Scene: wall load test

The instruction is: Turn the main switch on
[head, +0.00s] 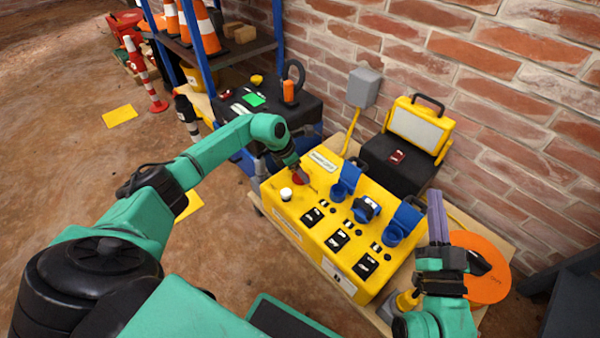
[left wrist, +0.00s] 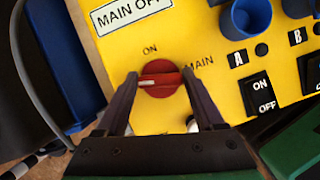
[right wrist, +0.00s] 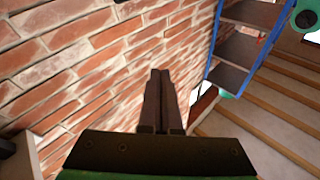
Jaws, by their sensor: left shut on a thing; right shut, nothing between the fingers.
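The main switch is a red rotary knob (left wrist: 160,84) on the yellow panel box (head: 330,212); it also shows in the head view (head: 299,179), partly hidden by my left gripper. In the left wrist view its white mark points left, with "ON" printed above it and "MAIN" to its right. My left gripper (left wrist: 160,75) is shut on the knob, one finger on each side. A white sign (left wrist: 130,15) starting "MAIN O" sits above; its end is cut off. My right gripper (head: 437,200) is shut and empty, raised beside the panel's right end.
The panel has blue sockets (head: 346,181) and black ON/OFF switches (head: 337,240). A white button (head: 286,194) is close to the knob. An orange disc (head: 480,268) lies right of the panel. A work lamp (head: 416,127) and brick wall (head: 500,80) stand behind.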

